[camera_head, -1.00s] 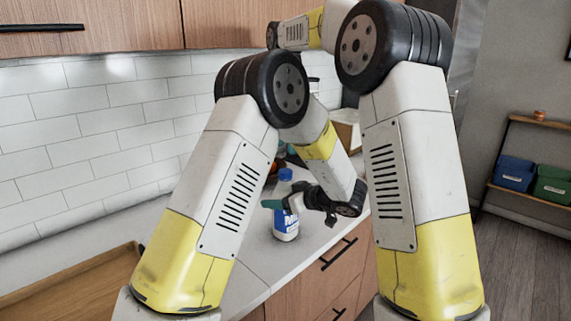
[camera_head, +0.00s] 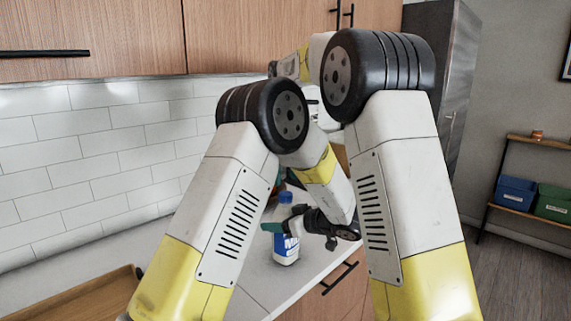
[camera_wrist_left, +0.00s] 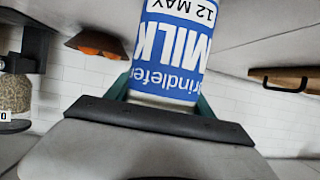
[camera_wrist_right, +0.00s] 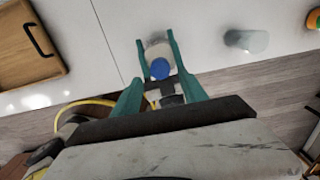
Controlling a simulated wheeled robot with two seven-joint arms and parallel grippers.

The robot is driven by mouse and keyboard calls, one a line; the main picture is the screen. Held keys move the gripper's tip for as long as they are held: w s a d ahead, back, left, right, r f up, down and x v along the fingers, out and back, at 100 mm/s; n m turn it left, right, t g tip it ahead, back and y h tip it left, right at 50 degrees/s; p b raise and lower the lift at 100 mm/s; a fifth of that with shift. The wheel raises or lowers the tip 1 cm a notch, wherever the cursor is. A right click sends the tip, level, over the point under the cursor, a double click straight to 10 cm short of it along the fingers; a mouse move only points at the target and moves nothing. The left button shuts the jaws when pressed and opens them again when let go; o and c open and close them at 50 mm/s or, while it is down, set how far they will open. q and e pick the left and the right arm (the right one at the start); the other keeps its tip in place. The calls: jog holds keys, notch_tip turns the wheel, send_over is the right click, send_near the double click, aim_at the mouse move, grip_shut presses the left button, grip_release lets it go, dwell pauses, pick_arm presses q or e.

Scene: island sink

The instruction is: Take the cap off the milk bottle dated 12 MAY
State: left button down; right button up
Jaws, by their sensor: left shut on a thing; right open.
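The milk bottle (camera_head: 285,248) stands upright on the counter, with a white body, blue label and blue cap (camera_head: 284,197). In the left wrist view the label (camera_wrist_left: 175,45) appears upside down and reads "MILK" and "12 MAY". My left gripper (camera_head: 286,227) is shut on the bottle's body, a finger on each side. In the right wrist view the cap (camera_wrist_right: 160,68) is on the bottle, seen from above. My right gripper (camera_wrist_right: 161,78) is open and above the bottle, its fingers on either side of the view of the cap, apart from it as far as I can tell.
A wooden tray (camera_head: 75,304) with a dark handle lies on the counter at left. A clear glass-like item (camera_wrist_right: 245,41) stands right of the bottle in the right wrist view. The tiled wall (camera_head: 100,150) is behind the counter. Both my arms crowd the head view.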

aim_at(286, 194)
jog(key=shift+f, duration=2.6)
